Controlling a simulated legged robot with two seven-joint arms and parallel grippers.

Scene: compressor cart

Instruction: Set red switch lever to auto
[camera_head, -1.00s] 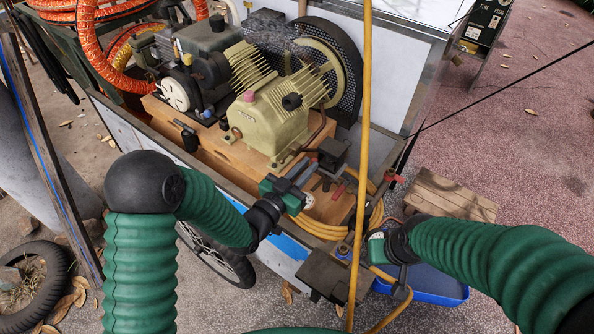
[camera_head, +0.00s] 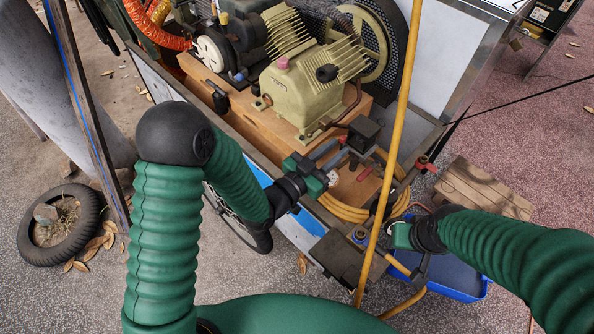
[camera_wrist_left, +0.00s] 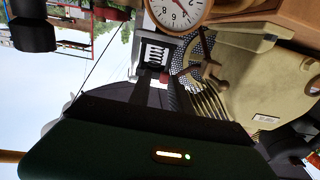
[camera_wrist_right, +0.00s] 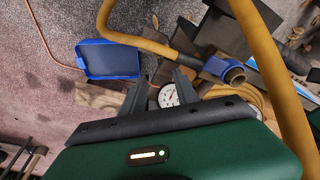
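The switch box (camera_head: 364,134) is a dark block at the front of the compressor's wooden deck. A small red part (camera_head: 343,139), seemingly the red lever, shows at its left side. My left gripper (camera_head: 337,152) reaches towards it from the left. In the left wrist view the fingers (camera_wrist_left: 158,92) are apart, and a small red part (camera_wrist_left: 164,78) shows between them beneath a grey box with a slotted face (camera_wrist_left: 155,52). I cannot tell whether they touch it. Lever markings are not readable. My right gripper (camera_wrist_right: 161,88) is open and empty, low at the cart's front right.
A yellow hose (camera_head: 390,150) hangs down just right of the switch. A red-handled valve (camera_head: 425,164) sits at the cart corner. A white gauge (camera_wrist_left: 178,10) is close to the left gripper.

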